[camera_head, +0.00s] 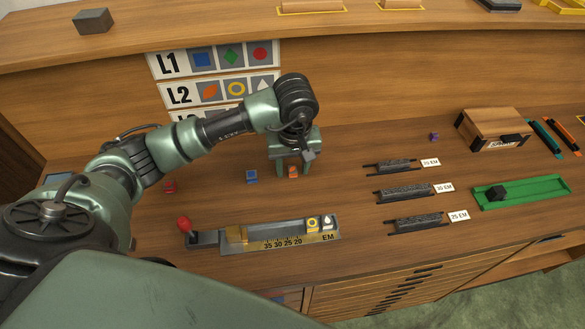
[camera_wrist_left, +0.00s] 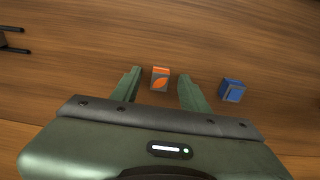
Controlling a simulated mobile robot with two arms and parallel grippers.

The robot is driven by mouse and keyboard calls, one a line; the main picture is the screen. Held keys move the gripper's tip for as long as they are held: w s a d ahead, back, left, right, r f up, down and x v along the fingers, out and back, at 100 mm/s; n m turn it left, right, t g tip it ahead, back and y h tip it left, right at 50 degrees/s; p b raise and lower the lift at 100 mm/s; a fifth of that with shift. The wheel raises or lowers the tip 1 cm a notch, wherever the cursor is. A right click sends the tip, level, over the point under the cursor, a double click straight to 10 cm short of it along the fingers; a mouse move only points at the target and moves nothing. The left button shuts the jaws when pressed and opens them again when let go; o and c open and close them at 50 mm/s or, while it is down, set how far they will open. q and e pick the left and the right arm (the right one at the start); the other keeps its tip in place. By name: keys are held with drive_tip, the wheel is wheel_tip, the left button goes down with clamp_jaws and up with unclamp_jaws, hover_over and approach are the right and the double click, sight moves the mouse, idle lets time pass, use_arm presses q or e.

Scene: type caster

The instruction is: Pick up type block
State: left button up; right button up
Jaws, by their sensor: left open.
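A small type block with an orange leaf face (camera_head: 293,172) stands on the wooden desk; it also shows in the left wrist view (camera_wrist_left: 160,78). My left gripper (camera_head: 291,168) is open and points down over it. In the left wrist view the orange block lies between the two green fingers (camera_wrist_left: 158,74), with gaps on both sides. A blue type block (camera_head: 251,176) stands just to the left in the head view and outside the fingers in the wrist view (camera_wrist_left: 232,90). A red block (camera_head: 169,187) is farther left, beside my arm. My right gripper is not in view.
A composing tool (camera_head: 265,237) with a red knob holds two blocks near the front edge. Dark bars (camera_head: 404,191) with EM labels, a green tray (camera_head: 520,192) and a wooden box (camera_head: 492,128) are at right. A card (camera_head: 220,90) with L1 and L2 symbol rows stands behind.

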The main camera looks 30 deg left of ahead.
use_arm(q)
clamp_jaws()
drive_tip(key=shift+r, duration=0.15)
